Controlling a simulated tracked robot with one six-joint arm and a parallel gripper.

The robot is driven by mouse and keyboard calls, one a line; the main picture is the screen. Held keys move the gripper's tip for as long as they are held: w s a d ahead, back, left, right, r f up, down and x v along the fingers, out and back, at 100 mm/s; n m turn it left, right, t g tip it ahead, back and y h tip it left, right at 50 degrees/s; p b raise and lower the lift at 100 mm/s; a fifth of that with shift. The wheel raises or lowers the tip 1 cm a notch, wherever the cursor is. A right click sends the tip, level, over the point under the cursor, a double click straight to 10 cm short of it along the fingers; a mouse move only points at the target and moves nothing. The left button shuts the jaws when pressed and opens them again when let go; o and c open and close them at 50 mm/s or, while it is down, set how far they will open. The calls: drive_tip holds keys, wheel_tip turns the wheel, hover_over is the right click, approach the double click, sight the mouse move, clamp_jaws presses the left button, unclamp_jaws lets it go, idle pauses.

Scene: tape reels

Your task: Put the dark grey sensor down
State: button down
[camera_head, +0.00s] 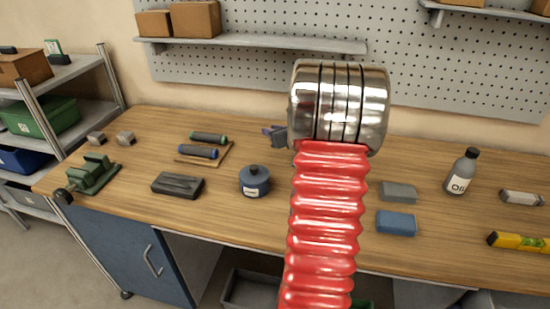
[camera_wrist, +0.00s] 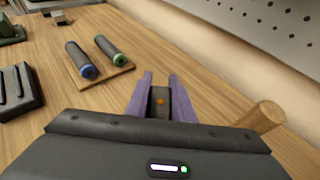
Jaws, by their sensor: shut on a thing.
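The dark grey sensor (camera_wrist: 160,103), a small block with an orange dot, sits between the two purple fingers of my gripper (camera_wrist: 161,82) in the wrist view. The fingers are shut on it from both sides. In the head view only part of my gripper (camera_head: 275,133) shows, left of my red arm, and the sensor cannot be made out there. The wooden bench top (camera_head: 310,238) lies below. Whether the sensor touches the wood cannot be told.
Left of my gripper, two dark rolls with green and blue ends lie on a wooden board (camera_wrist: 122,72). A wooden cylinder (camera_wrist: 262,117) stands close on the right. A blue-grey pot (camera_head: 254,182) and grey and blue blocks (camera_head: 396,222) are nearer the front. Bare wood shows ahead.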

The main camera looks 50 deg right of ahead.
hover_over(273, 162)
wheel_tip(273, 162, down, 7)
drive_tip(key=shift+w+d+r, duration=0.1)
drive_tip(key=shift+d, duration=0.05)
drive_tip(key=shift+f, duration=2)
drive_tip(key=c, duration=1.5)
unclamp_jaws()
drive_tip(key=shift+c, duration=0.2)
drive_tip(key=v, duration=1.2)
